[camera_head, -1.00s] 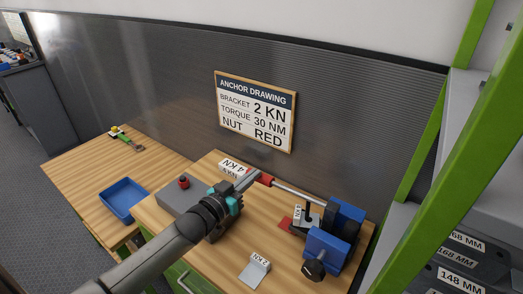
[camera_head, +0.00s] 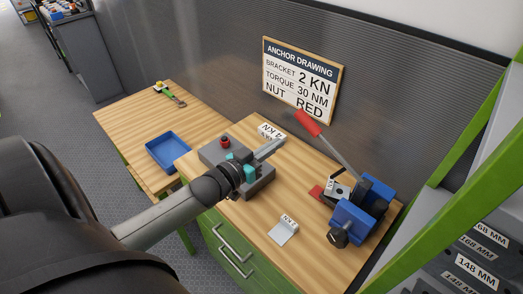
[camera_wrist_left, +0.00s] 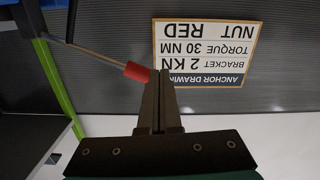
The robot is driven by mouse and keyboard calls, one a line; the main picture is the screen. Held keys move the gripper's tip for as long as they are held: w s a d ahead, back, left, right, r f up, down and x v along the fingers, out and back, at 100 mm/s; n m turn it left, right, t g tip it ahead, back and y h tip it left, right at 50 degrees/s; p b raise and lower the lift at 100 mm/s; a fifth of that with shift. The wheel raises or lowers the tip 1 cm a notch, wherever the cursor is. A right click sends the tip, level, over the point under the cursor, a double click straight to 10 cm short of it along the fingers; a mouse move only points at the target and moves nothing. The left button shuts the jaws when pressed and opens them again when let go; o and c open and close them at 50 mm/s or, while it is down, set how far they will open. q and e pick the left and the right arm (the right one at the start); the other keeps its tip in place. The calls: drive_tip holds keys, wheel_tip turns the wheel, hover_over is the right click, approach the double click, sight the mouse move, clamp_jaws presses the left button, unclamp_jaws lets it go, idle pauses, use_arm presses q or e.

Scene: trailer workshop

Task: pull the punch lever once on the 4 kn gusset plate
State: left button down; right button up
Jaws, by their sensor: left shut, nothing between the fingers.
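The blue punch (camera_head: 350,222) stands at the right of the wooden bench. Its lever slants up and left to a red grip (camera_head: 308,122). A plate (camera_head: 337,189) with a small, hard-to-read label is at the punch. A piece labelled 4 KN (camera_head: 270,131) lies at the bench's back, partly behind my gripper. A plate labelled 2 KN (camera_head: 284,232) lies near the front. My left gripper (camera_head: 281,143) is shut and empty, left of and below the red grip. In the left wrist view the red grip (camera_wrist_left: 136,71) shows just left of the shut fingertips (camera_wrist_left: 160,72).
A grey block with a red knob (camera_head: 225,141) sits beneath my left wrist. A blue tray (camera_head: 167,168) is on the side table. The anchor drawing (camera_head: 302,80) reads bracket 2 KN. Labelled shelving (camera_head: 475,265) and a green post stand at right.

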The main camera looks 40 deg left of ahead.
use_arm(q)
drive_tip(key=shift+s+a+r, duration=0.1)
drive_tip(key=shift+s+a, duration=0.05)
drive_tip(key=shift+s, duration=0.9)
drive_tip(key=shift+s+a+r, duration=0.1)
drive_tip(key=shift+s+a, duration=0.05)
drive_tip(key=shift+s, duration=0.9)
